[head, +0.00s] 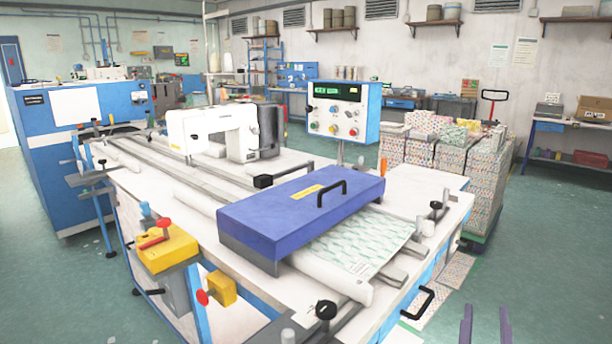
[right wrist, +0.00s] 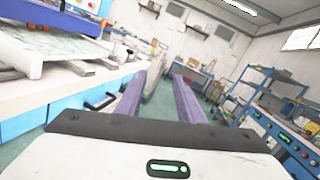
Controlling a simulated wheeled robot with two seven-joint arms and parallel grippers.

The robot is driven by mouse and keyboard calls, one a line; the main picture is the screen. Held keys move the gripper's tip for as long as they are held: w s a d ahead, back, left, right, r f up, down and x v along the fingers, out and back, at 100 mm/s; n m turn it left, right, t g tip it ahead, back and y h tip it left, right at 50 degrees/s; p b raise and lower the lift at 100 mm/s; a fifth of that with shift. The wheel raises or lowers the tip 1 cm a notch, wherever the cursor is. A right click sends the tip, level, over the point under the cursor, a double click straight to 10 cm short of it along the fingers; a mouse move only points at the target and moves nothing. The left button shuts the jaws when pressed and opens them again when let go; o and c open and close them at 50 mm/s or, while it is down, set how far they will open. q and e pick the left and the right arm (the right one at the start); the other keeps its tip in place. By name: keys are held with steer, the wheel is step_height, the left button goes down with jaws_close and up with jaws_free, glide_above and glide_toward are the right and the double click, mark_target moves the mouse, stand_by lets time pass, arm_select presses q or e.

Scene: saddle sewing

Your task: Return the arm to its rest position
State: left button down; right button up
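My right gripper (head: 486,325) shows at the bottom right of the head view, over the floor to the right of the sewing table (head: 180,210). Its two purple-grey fingers are apart with nothing between them. In the right wrist view the same gripper (right wrist: 164,82) points out over the aisle, open and empty, beside the table's edge. I cannot make out my left gripper in the head view.
A blue press cover (head: 300,212) with a black handle lies over patterned sheet (head: 365,245) on the table. A white sewing head (head: 198,130) and control box (head: 343,110) stand behind. Stacked patterned bundles (head: 465,175) stand right. Green floor (head: 555,240) is open at right.

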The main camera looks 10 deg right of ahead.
steer(key=a+f+n+t+y, duration=0.1)
steer(key=a+f+n+y, duration=0.4)
steer(key=n, duration=0.4)
steer(key=s+a+f+n+y, duration=0.1)
steer(key=a+f+n+y, duration=0.25)
steer(key=a+n, duration=0.5)
steer(key=a+f+n+t+y, duration=0.1)
steer(key=a+f+n+y, duration=0.4)
steer(key=n, duration=0.6)
steer(key=s+a+f+n+g, duration=0.1)
steer(key=s+f+n+g, duration=0.3)
steer(key=s+f+n, duration=0.3)
steer(key=s+a+f+n+g, duration=0.1)
steer(key=s+f+n+g, duration=0.3)
steer(key=f, duration=0.9)
steer(key=s+n+y, duration=0.1)
steer(key=s+n, duration=0.1)
steer(key=s, duration=0.1)
steer(key=shift+s+n+g, duration=0.3)
steer(key=shift+n, duration=0.05)
